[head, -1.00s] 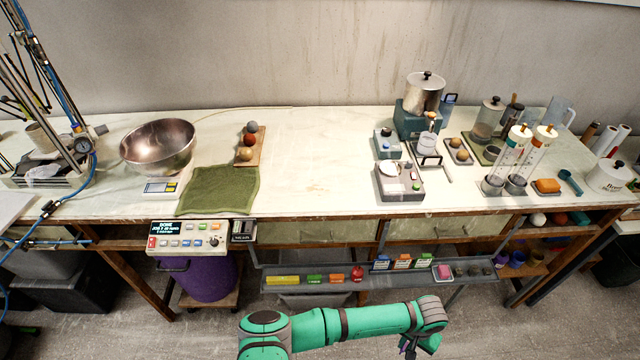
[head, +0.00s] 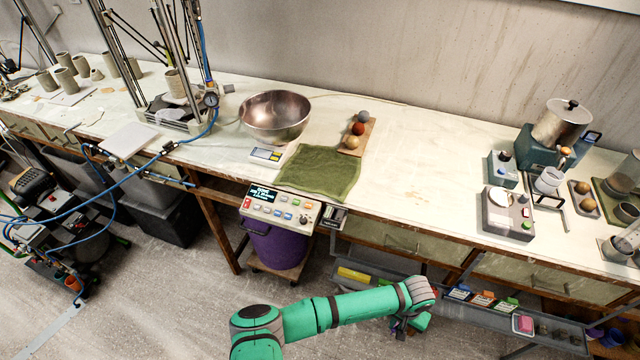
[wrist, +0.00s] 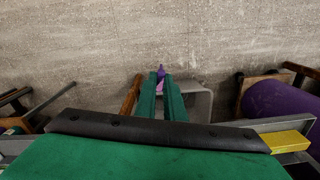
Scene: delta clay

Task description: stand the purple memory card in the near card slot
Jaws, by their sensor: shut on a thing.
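My gripper (wrist: 161,84) is shut on the purple memory card (wrist: 160,75), and a small purple part shows between and beyond the green fingertips in the wrist view. In the head view my gripper (head: 408,326) is below the end of my arm, in front of the low shelf, and the card cannot be made out there. A small dark box (head: 333,216) with light markings is fixed at the right end of the control panel, at the bench's front edge. It looks like the card slot holder; its separate slots are too small to tell apart.
The control panel (head: 283,206) juts from the bench above a purple drum (head: 275,246). The low shelf (head: 550,327) holds a yellow block (head: 354,275), several small boxes and a pink block (head: 523,324). A green cloth (head: 320,172) and steel bowl (head: 275,117) lie on the bench. Floor in front is clear.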

